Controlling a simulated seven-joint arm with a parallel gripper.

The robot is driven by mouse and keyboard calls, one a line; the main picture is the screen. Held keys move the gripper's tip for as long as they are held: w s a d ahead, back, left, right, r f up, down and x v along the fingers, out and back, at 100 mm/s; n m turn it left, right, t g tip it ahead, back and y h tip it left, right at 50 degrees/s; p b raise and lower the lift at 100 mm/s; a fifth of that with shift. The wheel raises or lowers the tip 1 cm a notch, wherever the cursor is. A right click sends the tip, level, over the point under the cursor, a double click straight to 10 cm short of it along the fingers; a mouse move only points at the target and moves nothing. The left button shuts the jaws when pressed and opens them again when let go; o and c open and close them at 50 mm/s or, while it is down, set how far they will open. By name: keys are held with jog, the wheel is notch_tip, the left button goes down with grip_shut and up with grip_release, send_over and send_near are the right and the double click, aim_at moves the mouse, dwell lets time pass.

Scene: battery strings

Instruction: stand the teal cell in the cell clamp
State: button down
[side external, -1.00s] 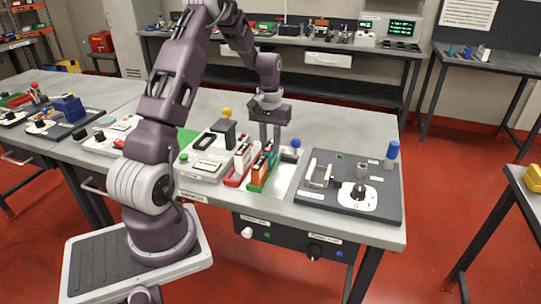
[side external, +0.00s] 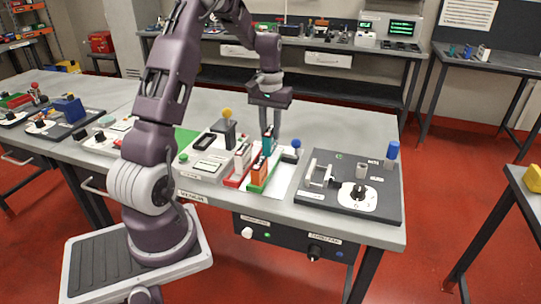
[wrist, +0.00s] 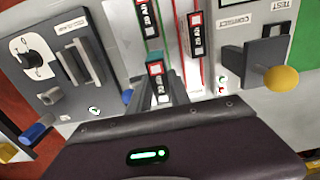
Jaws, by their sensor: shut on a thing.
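My gripper (side external: 270,138) is shut on the teal cell (side external: 267,147) and holds it upright over the far end of the green tray (side external: 250,189). In the wrist view the teal cell (wrist: 156,69) shows its teal top and a dark-and-white label between the fingers (wrist: 165,88). Its lower end is partly hidden behind the orange cell (side external: 258,173) in the side view. The cell clamp (side external: 318,175), a pale upright bracket, is on the dark board to the right of my gripper. It also shows at the left in the wrist view (wrist: 82,62), with nothing seen in it.
A red tray (side external: 232,182) with a white-and-red cell stands left of the green tray. A blue ball-topped block (side external: 292,152) stands near my gripper.

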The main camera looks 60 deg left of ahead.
notch_tip(320, 180, up, 11)
jog(key=w+d, duration=0.4)
jog(key=d, duration=0.3)
jog(key=w+d, duration=0.5)
jog(key=d, duration=0.2)
jog(key=shift+s+d+f, duration=0.1)
jog(key=shift+f, duration=1.25)
jog(key=shift+s+f, duration=0.1)
jog(key=shift+f, duration=1.2)
jog(key=shift+f, duration=0.15)
jog(key=shift+f, duration=4.15)
jog(key=shift+f, duration=0.2)
jog(key=c, duration=1.1)
grip_release()
